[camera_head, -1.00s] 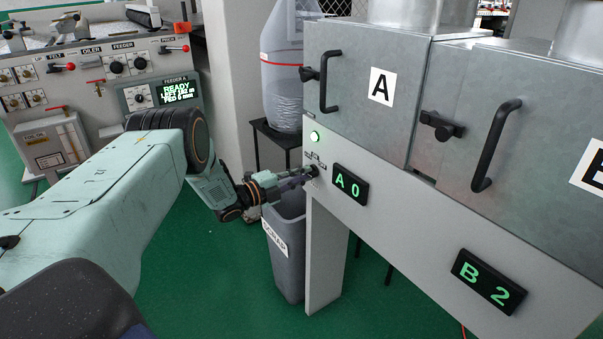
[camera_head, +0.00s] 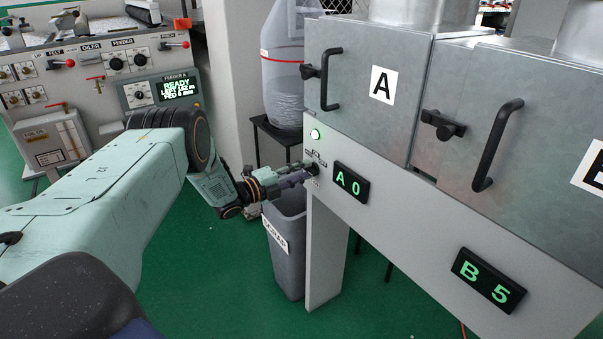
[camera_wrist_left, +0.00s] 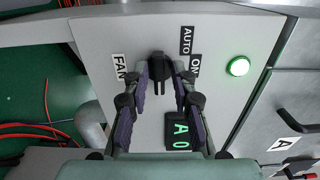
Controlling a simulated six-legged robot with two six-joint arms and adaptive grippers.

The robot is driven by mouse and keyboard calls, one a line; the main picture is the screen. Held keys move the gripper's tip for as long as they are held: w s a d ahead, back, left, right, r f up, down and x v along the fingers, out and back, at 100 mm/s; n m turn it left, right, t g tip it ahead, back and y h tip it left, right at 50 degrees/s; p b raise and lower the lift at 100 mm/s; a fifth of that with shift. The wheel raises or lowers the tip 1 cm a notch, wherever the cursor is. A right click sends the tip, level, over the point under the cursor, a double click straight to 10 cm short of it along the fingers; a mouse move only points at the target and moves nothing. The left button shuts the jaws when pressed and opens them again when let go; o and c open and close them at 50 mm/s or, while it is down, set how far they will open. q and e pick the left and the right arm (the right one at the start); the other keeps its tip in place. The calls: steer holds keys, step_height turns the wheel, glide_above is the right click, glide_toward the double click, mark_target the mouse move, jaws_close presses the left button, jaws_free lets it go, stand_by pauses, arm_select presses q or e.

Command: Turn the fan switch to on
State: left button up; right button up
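The fan switch (camera_wrist_left: 158,66) is a black knob with a narrow bar on the grey panel. In the left wrist view it sits between a FAN label (camera_wrist_left: 119,68) and AUTO and ON labels (camera_wrist_left: 195,67). My left gripper (camera_wrist_left: 161,72) is open, with one finger on each side of the knob and small gaps visible. In the head view my left gripper (camera_head: 305,174) reaches the panel and hides most of the switch. Which label the knob points to is not clear. My right gripper is not in view.
A lit green lamp (camera_head: 315,134) sits above the switch. The A display (camera_head: 351,184) reads 0 and the B display (camera_head: 487,279) reads 5. Oven-like metal doors with handles (camera_head: 496,146) are at right. A grey bin (camera_head: 287,255) stands below my gripper.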

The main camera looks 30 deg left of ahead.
arm_select(q)
steer(key=shift+o, duration=0.5)
steer(key=shift+d, duration=0.15)
steer(key=v, duration=1.2)
